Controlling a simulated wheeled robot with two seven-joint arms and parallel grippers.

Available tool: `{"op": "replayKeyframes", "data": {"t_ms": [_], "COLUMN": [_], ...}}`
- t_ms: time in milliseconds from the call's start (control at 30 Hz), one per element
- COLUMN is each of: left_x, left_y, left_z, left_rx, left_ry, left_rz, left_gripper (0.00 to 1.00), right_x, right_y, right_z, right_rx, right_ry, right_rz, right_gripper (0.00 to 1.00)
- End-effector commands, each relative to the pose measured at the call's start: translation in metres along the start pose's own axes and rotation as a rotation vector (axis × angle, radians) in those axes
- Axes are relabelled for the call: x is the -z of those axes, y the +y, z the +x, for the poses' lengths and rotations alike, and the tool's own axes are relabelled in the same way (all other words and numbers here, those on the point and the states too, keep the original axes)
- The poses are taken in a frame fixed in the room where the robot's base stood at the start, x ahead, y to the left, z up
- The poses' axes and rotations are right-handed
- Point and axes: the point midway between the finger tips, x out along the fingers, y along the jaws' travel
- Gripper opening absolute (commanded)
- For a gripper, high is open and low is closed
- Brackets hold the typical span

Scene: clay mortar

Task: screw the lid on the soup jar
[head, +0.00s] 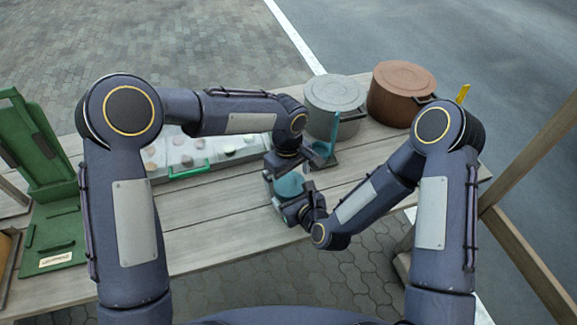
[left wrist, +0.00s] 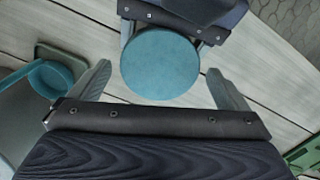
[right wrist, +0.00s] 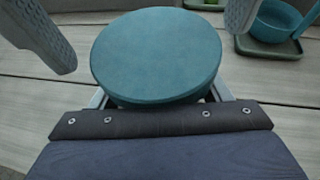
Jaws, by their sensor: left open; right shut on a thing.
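A round teal lid (head: 289,184) sits at the top of the soup jar, whose body is mostly hidden under the lid and behind my grippers. The lid shows as a full disc in the left wrist view (left wrist: 160,62) and a large disc in the right wrist view (right wrist: 157,52). I cannot tell how tightly it is seated. My right gripper (head: 292,205) is shut on the jar below the lid, with its fingers partly hidden under the disc. My left gripper (left wrist: 163,88) is open, its fingers apart on both sides of the lid and not touching it.
A teal cup (right wrist: 272,20) stands on a small green tray (right wrist: 265,48) close by. A grey pot (head: 335,95) and a brown pot (head: 400,78) stand at the back right. A tray of food pieces (head: 205,160) and a green stand (head: 45,170) are to the left.

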Motion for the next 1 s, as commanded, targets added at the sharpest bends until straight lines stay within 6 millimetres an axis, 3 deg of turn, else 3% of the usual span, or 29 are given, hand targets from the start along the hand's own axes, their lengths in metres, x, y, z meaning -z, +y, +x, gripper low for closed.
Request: {"op": "replayKeyframes", "data": {"t_ms": [200, 533, 867, 1000], "left_x": [0.000, 0.000, 0.000, 0.000], "left_y": [0.000, 0.000, 0.000, 0.000], "left_z": [0.021, 0.023, 0.023, 0.022], "left_rx": [0.001, -0.001, -0.001, -0.001], "left_ry": [-0.001, 0.000, 0.000, 0.000], "left_rz": [0.000, 0.000, 0.000, 0.054], "left_gripper": [0.97, 0.97, 0.54, 0.52], "right_x": [0.001, 0.001, 0.001, 0.001], "right_y": [0.000, 0.000, 0.000, 0.000], "right_z": [0.000, 0.000, 0.000, 0.000], "right_rx": [0.000, 0.000, 0.000, 0.000], "right_ry": [0.003, 0.003, 0.003, 0.003], "right_rz": [0.001, 0.001, 0.001, 0.001], "right_gripper": [0.07, 0.07, 0.07, 0.07]}}
